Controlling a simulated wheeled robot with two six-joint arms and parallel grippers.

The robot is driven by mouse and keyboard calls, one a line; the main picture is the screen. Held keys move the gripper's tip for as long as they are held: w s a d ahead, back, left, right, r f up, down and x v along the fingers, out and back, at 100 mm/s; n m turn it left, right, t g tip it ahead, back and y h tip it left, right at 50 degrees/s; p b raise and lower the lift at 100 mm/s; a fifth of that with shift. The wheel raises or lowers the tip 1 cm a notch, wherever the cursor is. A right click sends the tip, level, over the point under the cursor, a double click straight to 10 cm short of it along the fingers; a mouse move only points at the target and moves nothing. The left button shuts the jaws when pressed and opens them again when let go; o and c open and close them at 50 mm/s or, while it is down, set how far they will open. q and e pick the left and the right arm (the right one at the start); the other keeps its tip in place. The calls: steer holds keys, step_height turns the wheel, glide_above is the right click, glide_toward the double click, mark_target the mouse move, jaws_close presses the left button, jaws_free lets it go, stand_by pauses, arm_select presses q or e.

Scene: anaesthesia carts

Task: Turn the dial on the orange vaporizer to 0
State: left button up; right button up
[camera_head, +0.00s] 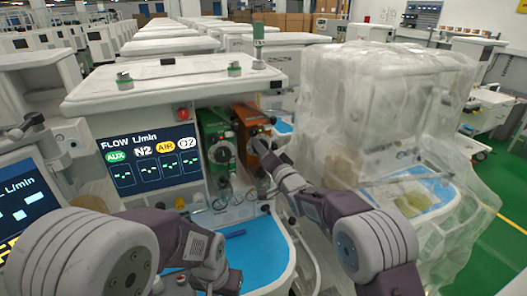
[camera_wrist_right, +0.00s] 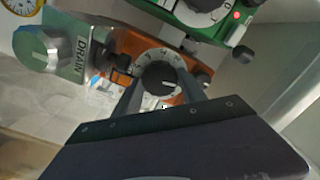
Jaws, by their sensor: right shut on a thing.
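The orange vaporizer (camera_head: 250,122) is mounted on the front of the anaesthesia cart, right of a green vaporizer (camera_head: 215,140). My right gripper (camera_head: 264,152) is at the front of the orange vaporizer. In the wrist view its two fingers (camera_wrist_right: 162,88) are on either side of the dial, shut on it. The dial is hidden by the gripper in the head view. My left arm is at lower left; its fingers do not show.
A green block marked DRAIN with a grey knob (camera_wrist_right: 38,47) is beside the orange vaporizer. The flow screen (camera_head: 148,160) is left of the vaporizers. A blue work surface (camera_head: 250,250) lies below. A plastic-covered cart (camera_head: 385,100) stands close on the right.

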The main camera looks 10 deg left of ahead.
steer(key=shift+m, duration=1)
steer(key=o, duration=1.4)
steer(key=shift+d, duration=0.1)
steer(key=shift+c, duration=0.2)
